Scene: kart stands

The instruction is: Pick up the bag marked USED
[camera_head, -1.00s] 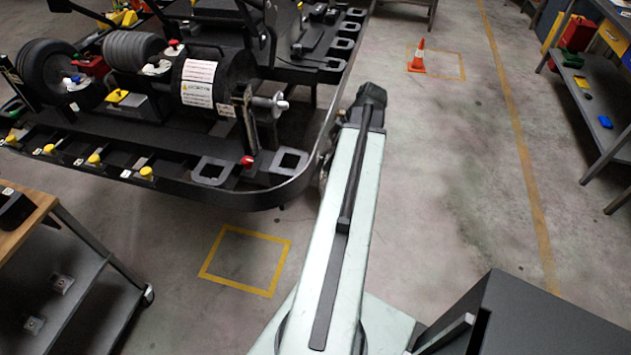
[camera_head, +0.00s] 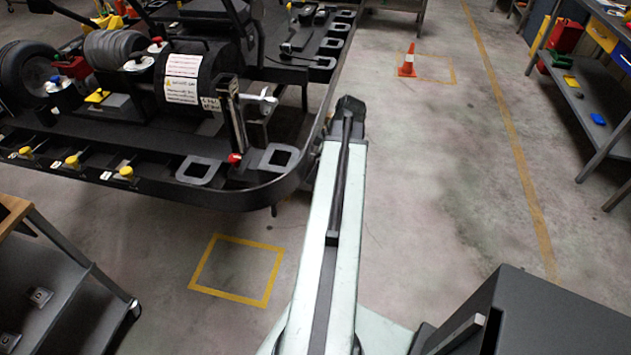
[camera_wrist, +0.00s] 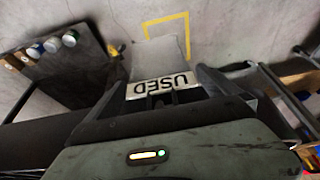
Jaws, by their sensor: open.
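The bag marked USED shows in the wrist view as a pale grey bag (camera_wrist: 158,52) with a white label (camera_wrist: 162,86) whose black letters read upside down. My gripper (camera_wrist: 163,92) is open in the wrist view, with one dark finger left of the label and one right of it. I cannot tell whether the fingers touch the bag. The lower part of the bag is hidden by the gripper. In the head view my arm reaches forward, and its end hides the gripper; the bag is not visible there.
A black kart on a stand (camera_head: 240,195) fills the upper left in the head view, close to my arm. A wooden-topped bench (camera_head: 12,212) is at lower left, shelving (camera_head: 570,95) at far right. An orange cone (camera_head: 407,62) stands beyond. The floor right of my arm is open.

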